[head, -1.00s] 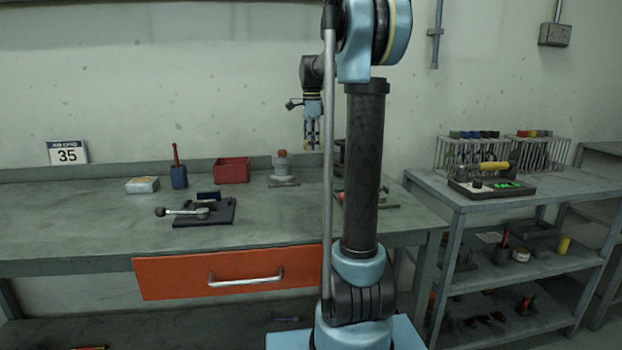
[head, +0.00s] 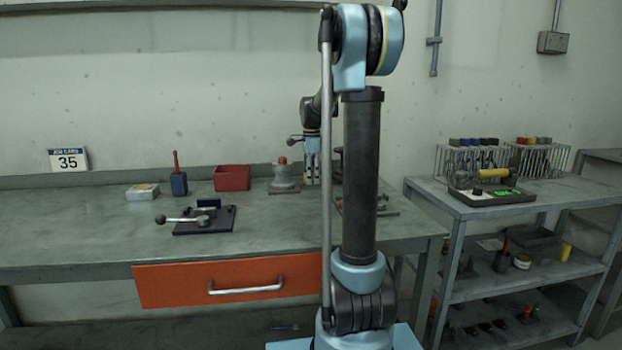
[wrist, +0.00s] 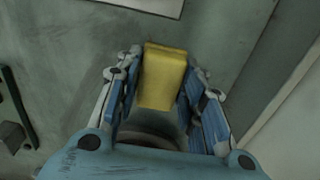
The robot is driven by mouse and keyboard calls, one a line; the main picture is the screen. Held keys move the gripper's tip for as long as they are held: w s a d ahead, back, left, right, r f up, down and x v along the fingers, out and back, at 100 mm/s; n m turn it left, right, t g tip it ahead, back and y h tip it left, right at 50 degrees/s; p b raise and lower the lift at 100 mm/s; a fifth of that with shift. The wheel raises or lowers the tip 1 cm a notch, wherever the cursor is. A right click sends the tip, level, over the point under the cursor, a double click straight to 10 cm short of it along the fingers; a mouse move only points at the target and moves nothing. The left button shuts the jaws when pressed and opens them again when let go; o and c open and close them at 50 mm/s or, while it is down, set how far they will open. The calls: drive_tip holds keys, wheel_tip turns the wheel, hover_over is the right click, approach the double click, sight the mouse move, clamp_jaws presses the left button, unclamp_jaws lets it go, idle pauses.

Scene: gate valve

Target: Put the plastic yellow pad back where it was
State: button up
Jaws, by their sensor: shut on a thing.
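The yellow pad (wrist: 163,72) shows in the wrist view as a small yellow block between the two blue finger sets of my gripper (wrist: 161,85). The fingers are shut on its sides. In the head view my gripper (head: 312,172) points down, low over the back of the grey workbench (head: 90,230), to the right of a grey stand with a reddish top (head: 283,178). The pad cannot be made out in the head view. Whether the pad touches the bench top is unclear.
A red bin (head: 232,178), a blue holder (head: 179,184) and a dark clamp plate with a lever (head: 204,220) stand left on the bench. In the wrist view a pale flat object (wrist: 150,5) lies at the top and a dark green part (wrist: 17,105) at the left.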

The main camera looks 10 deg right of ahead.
drive_tip(key=o, duration=1.1)
drive_tip(key=shift+f, duration=0.15)
wheel_tip(320, 180, up, 12)
idle(0.3)
